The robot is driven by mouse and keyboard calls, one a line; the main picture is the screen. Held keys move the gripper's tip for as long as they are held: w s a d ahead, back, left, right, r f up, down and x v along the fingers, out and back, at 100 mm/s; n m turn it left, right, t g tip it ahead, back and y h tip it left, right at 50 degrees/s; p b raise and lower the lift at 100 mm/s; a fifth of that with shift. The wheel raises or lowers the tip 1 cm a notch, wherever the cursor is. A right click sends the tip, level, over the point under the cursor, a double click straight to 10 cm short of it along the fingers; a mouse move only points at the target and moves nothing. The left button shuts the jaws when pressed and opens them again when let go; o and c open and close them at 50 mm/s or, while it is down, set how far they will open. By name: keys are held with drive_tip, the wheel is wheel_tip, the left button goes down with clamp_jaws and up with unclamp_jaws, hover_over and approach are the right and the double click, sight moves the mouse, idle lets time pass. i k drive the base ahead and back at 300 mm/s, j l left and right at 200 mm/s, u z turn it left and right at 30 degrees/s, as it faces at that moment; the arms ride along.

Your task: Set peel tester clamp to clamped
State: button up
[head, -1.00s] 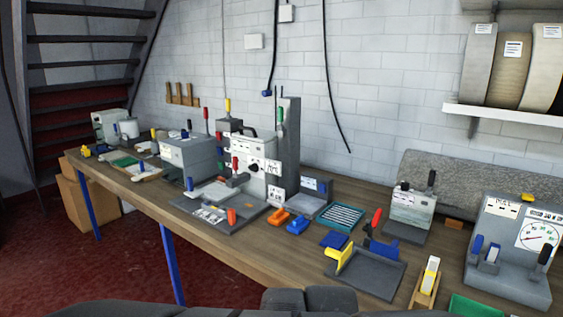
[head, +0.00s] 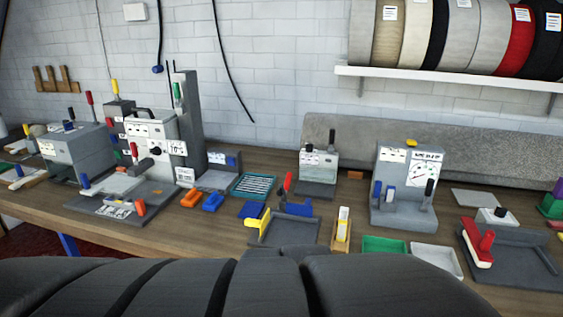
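A grey machine with a round dial (head: 423,172) stands on the right half of the bench in the head view. It has blue levers at its lower left and a black-handled lever (head: 428,193) at its right. A taller machine with a grey column (head: 188,118) stands to the left. It carries a green handle and a red handle, with a flat plate in front. The labels are too small to read, so I cannot tell for sure which machine is the peel tester or how its clamp stands. My gripper is not in view.
The wooden bench (head: 335,262) is crowded. A yellow-and-grey fixture (head: 285,232), a green tray (head: 385,245), a white tray (head: 436,260) and a red-handled fixture (head: 510,255) lie near its front.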

sight(377, 192)
drive_tip(key=z, duration=1)
